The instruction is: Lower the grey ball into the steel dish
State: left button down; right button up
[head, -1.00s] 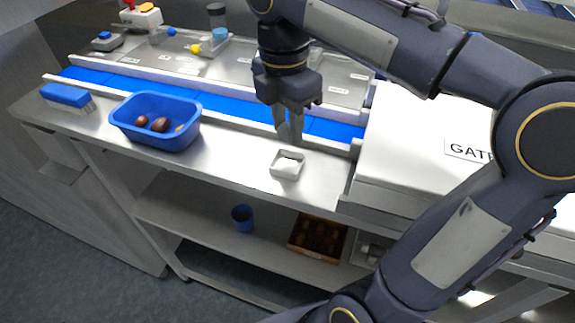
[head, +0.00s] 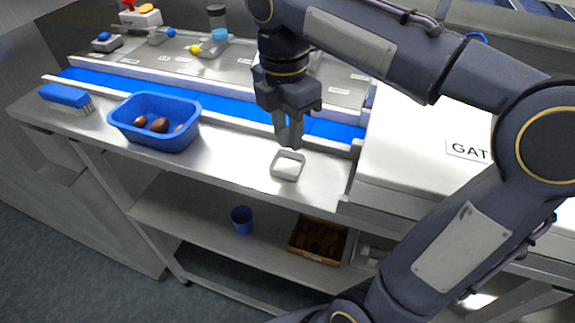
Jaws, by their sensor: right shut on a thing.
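The small steel dish (head: 275,174) is square with rounded corners and stands on the steel bench near its front edge. My right gripper (head: 291,143) points down just behind and above the dish, apart from it as far as I can tell. Its fingers are close together, shut on the grey ball. The ball itself is hidden by the fingers and cannot be made out. The dish looks empty. My left gripper is not in view.
A blue tub (head: 190,133) with several brown dates and a blue brush (head: 64,95) stand left on the bench. A blue belt (head: 225,107) runs behind. A white housing (head: 400,150) closes off the right. A blue cup (head: 242,219) and a date box (head: 318,256) sit on the shelf below.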

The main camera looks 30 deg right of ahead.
aim_at(286, 147)
jog(key=shift+f+b, duration=0.85)
jog(key=shift+f, duration=0.4)
dwell(0.8)
jog(key=shift+a+f+b, duration=0.15)
jog(key=shift+f+b, duration=0.45)
jog(key=shift+f, duration=0.2)
dwell(0.4)
jog(key=o, duration=1.1)
